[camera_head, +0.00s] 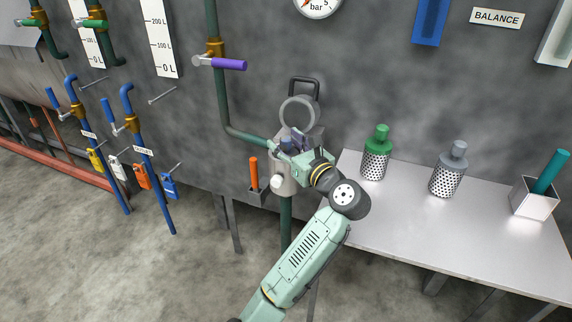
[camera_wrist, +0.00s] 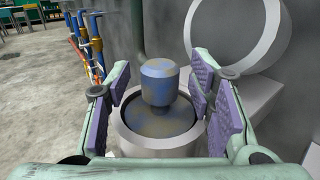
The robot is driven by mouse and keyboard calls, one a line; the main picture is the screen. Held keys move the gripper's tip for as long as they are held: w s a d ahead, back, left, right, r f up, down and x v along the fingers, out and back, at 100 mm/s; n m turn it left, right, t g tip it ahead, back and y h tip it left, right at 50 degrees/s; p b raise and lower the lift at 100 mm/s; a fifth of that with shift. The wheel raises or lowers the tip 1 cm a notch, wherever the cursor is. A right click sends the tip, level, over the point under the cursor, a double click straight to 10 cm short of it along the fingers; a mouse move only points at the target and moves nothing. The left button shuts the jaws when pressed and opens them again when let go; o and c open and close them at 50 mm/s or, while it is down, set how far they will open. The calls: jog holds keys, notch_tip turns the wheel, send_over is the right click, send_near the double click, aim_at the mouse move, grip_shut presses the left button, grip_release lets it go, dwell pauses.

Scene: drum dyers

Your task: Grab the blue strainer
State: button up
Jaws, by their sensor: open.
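The blue strainer (camera_wrist: 158,82) has a worn, bluish knob with brownish stains. It stands upright in the round grey housing (camera_wrist: 122,140) on the wall, its lower body hidden inside. In the head view only a little of its blue top (camera_head: 287,144) shows between my fingers. My gripper (camera_wrist: 163,88) is open, with a purple-padded finger on each side of the knob. Gaps show between the pads and the knob; it does not hold it. In the head view my gripper (camera_head: 288,147) is at the mouth of the housing (camera_head: 283,184).
The housing's round lid (camera_head: 299,113) stands open behind. A table (camera_head: 430,235) at right bears a green strainer (camera_head: 376,155), a grey strainer (camera_head: 449,170) and a metal box (camera_head: 534,198). An orange-handled tool (camera_head: 254,172) stands left of the housing. A pipe with a purple valve handle (camera_head: 229,65) runs nearby.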

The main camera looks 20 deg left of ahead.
jog(key=shift+c, duration=0.4)
grip_shut()
dwell(0.4)
